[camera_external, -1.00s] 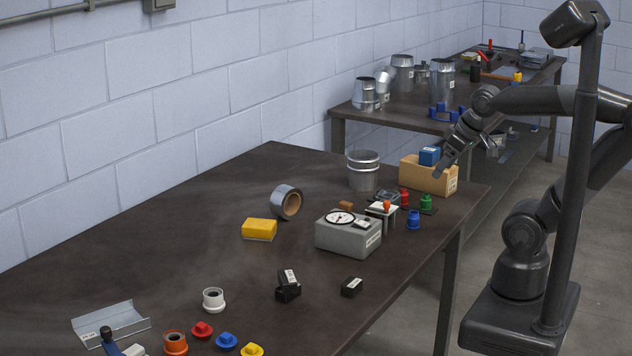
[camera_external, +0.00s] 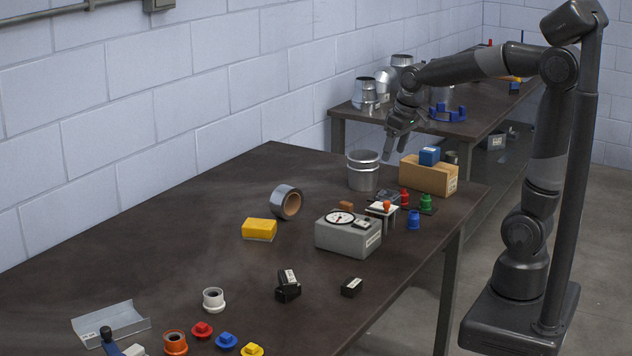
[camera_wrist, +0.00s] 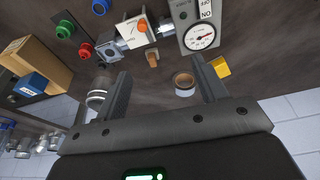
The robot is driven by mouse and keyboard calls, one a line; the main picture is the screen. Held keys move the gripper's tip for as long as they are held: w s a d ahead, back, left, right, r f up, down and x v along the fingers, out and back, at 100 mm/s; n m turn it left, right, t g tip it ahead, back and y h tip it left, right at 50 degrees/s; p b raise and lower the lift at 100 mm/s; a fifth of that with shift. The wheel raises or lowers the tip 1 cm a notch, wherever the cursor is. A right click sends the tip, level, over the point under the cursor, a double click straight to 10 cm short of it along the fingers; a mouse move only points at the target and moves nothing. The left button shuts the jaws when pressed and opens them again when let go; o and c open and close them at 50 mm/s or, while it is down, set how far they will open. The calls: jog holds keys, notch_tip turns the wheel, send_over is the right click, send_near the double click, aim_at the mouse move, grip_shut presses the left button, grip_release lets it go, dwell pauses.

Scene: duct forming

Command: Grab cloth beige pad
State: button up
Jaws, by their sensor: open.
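No thing is plainly a beige cloth pad. The nearest in colour is a small tan-brown block (camera_external: 346,206) on the near table, behind the grey gauge box; it also shows in the wrist view (camera_wrist: 152,60), between my fingers' lines but beyond them. A yellow block (camera_external: 259,229) lies left of the gauge box, its edge showing in the wrist view (camera_wrist: 221,66). My gripper (camera_external: 397,153) is open and empty, above the table's far end by the metal duct ring (camera_external: 363,172). In the wrist view its two fingers (camera_wrist: 160,70) stand wide apart.
The grey gauge box (camera_external: 348,236) stands by the tape roll (camera_external: 286,202). A tan carton (camera_external: 427,177) with a blue block (camera_external: 429,156) on top is right of my gripper. Red, green and blue knobs stand nearby. The table's left middle is clear.

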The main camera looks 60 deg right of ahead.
jog(key=w+d+f+g, duration=0.1)
jog(key=w+d+f, duration=0.3)
jog(key=w, duration=0.6)
jog(key=g, duration=0.2)
send_over(346, 202)
jog(key=shift+m, duration=0.3)
jog(key=f, duration=1)
jog(key=shift+s+f, duration=0.1)
jog(key=shift+s, duration=0.15)
jog(key=f, duration=1.1)
jog(key=shift+w+a, duration=0.1)
jog(key=shift+w, duration=0.1)
jog(key=c, duration=1.1)
